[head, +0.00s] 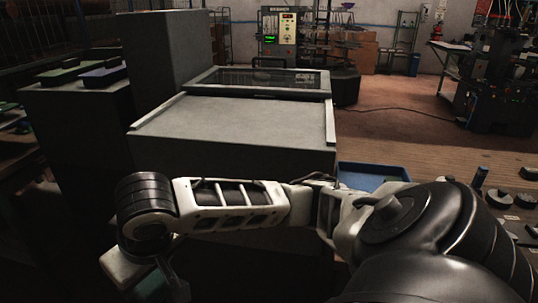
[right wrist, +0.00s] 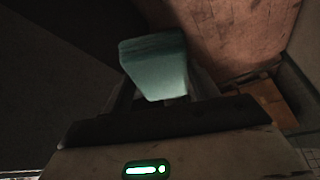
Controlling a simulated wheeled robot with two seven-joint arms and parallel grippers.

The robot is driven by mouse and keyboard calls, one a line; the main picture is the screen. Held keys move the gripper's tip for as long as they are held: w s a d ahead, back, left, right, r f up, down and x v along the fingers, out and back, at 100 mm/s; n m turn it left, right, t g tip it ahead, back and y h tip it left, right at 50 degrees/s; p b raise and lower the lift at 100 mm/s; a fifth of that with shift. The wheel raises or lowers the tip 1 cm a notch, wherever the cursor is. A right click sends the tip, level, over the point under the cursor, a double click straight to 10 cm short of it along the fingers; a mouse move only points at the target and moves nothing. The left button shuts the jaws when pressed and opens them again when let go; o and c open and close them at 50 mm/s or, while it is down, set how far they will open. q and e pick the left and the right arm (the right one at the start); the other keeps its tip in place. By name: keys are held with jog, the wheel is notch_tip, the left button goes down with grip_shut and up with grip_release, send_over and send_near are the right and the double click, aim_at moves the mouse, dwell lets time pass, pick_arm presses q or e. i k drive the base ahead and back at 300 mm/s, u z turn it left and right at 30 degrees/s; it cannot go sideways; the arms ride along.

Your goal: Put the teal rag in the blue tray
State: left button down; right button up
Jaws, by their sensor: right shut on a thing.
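The teal rag (right wrist: 155,66) is between the fingers of my right gripper (right wrist: 160,92) in the right wrist view, and its top end sticks out beyond them. In the head view my right gripper (head: 158,284) is low at the left, and a dim bit of the teal rag (head: 152,289) shows by it. The blue tray (head: 372,170) is right of the grey machine, partly hidden behind my right arm. Its visible inside looks empty. My left gripper is not in view.
A grey machine with a flat top (head: 235,120) and a dark glass panel (head: 260,78) fills the middle. A dark cabinet (head: 85,110) with small trays on it stands at the left. Dark round parts (head: 497,198) lie at the right. Open floor lies beyond.

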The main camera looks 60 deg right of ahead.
aim_at(355, 184)
jog(key=z, duration=1.8)
jog(key=i, duration=1)
jog(key=k, duration=1)
